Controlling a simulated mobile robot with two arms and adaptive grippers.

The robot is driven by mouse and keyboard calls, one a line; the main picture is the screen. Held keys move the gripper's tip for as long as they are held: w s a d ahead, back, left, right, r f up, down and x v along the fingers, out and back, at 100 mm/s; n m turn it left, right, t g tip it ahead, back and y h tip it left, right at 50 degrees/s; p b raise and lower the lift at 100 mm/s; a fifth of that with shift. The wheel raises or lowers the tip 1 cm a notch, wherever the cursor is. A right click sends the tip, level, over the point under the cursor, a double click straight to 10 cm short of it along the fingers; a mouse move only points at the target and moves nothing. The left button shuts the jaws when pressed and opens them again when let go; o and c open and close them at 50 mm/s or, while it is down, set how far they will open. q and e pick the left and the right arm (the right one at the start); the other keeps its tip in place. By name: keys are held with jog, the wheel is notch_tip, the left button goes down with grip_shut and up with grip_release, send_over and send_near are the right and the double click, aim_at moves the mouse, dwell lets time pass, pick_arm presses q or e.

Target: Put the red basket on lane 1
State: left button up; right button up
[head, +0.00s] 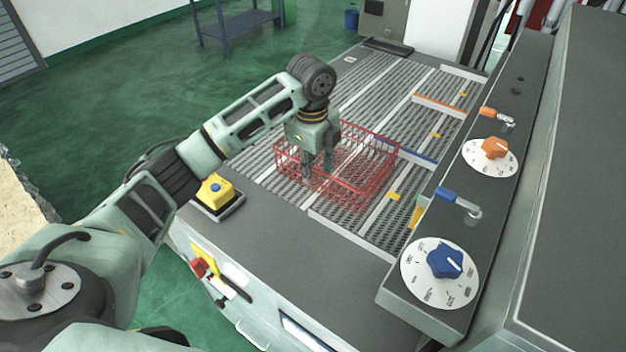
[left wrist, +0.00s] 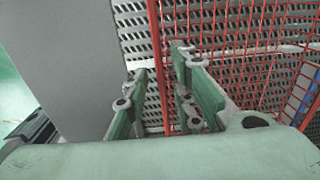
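The red wire basket (head: 372,178) sits on the slatted lanes (head: 377,87) of the grey machine table, at their near left part. My left gripper (head: 318,172) points down at the basket's left side in the head view. In the left wrist view its fingers (left wrist: 160,85) stand apart, with a red basket bar (left wrist: 157,50) running between them. A gap shows around the bar, so the fingers look open. The gripper hides part of the basket. No readable lane number shows. My right gripper is not in view.
A blue divider (head: 408,152) and an orange divider (head: 440,105) lie across the lanes. The right-hand panel carries a blue knob (head: 444,261) and an orange knob (head: 494,148). A yellow box with a blue button (head: 215,190) stands on the left edge. The far lanes are clear.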

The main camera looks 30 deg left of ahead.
pick_arm(q)
notch_tip(320, 180, up, 9)
jog(key=b, duration=0.1)
jog(key=shift+s, duration=0.15)
dwell(0.5)
